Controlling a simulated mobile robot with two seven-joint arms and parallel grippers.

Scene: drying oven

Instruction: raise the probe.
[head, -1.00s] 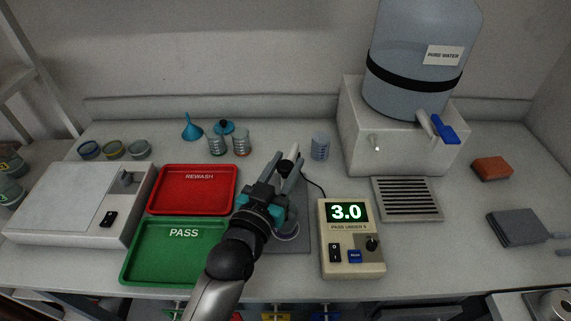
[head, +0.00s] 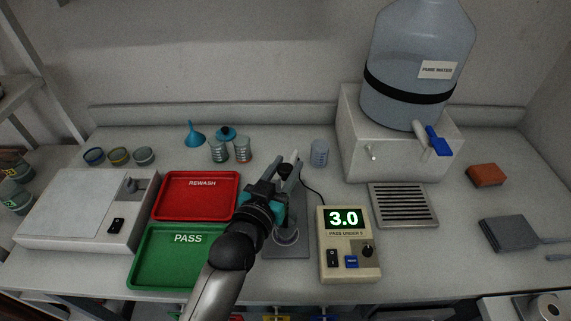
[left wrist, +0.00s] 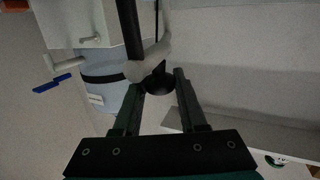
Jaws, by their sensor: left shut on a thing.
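The probe's dark knob (head: 285,169) shows at the stand (head: 288,251) in the middle of the bench. My left gripper (left wrist: 159,81) is shut on the probe (left wrist: 158,84), whose dark round part sits between the fingertips in the left wrist view. In the head view my gripper and arm cover much of the stand and probe. A clear cup (head: 287,234) shows in part on the stand, beneath the gripper. I cannot tell whether the probe's lower end is inside it. My right gripper is not in view.
The meter (head: 346,262) right of the stand reads 3.0. The red REWASH tray (head: 190,203) and green PASS tray (head: 165,262) lie to the left. A beaker (head: 319,153) stands behind. The water dispenser (head: 385,150) and drain grille (head: 403,205) are at right.

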